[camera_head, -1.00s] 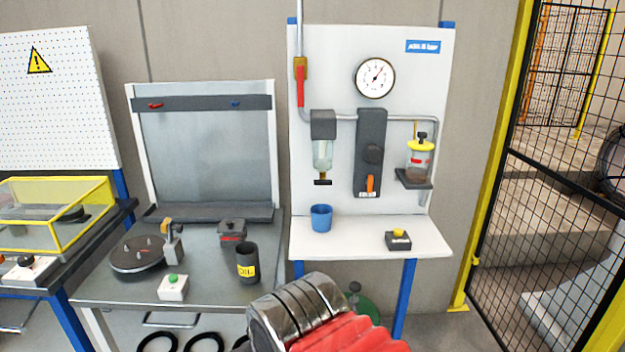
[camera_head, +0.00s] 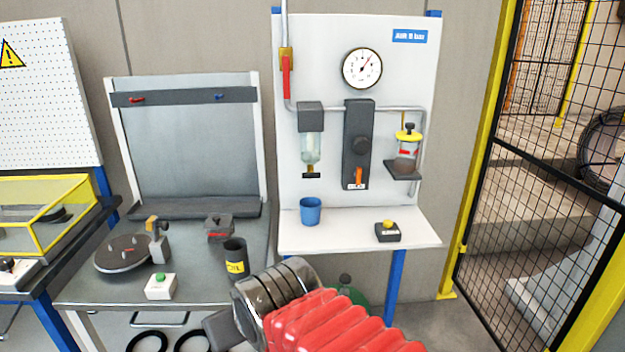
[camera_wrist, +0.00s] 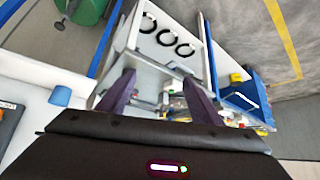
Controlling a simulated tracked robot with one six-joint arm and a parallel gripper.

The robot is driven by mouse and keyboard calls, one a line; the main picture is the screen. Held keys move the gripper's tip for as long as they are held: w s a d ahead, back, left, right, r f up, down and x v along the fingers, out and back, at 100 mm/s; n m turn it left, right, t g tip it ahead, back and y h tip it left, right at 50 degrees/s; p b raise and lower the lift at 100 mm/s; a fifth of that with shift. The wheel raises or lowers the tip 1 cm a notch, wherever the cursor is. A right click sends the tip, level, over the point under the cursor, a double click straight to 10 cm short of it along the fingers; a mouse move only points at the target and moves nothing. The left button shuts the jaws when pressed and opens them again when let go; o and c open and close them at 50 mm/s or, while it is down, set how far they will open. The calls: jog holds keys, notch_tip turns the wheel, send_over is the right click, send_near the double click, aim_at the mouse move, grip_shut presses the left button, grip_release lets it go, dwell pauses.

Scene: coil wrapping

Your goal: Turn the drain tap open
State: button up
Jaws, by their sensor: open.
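The drain tap (camera_head: 311,175) is a small dark crossbar handle with a brassy stem. It sits under the clear filter bowl (camera_head: 310,150) on the white wall panel (camera_head: 340,195). A blue cup (camera_head: 311,212) stands on the white shelf below the tap. My gripper shows in the wrist view (camera_wrist: 160,98), with its two dark fingers spread apart and nothing between them. It points down over the floor and benches, well away from the tap. The blue cup also shows at the left of the wrist view (camera_wrist: 61,96). The tap cannot be made out there.
A red-handled valve (camera_head: 287,78), a pressure gauge (camera_head: 362,68), a dark regulator block (camera_head: 358,150) and a yellow-capped oiler (camera_head: 408,142) share the panel. An oil can (camera_head: 235,260) is on the left bench.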

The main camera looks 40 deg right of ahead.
jog(key=w+d+r+m+t+h, duration=0.2)
jog(key=w+d+r+t+h, duration=0.15)
jog(key=w+d, duration=0.55)
jog(key=w+d+r+m+t+h, duration=0.1)
jog(key=d+r+m+h, duration=0.1)
jog(key=d, duration=0.6)
jog(key=d+r+m+t+h, duration=0.2)
jog(key=d+r+h, duration=0.1)
jog(key=d, duration=0.5)
jog(key=shift+w+d+h, duration=0.35)
jog(key=shift+h, duration=0.3)
jog(key=shift+w+t, duration=0.15)
jog(key=shift+t, duration=0.1)
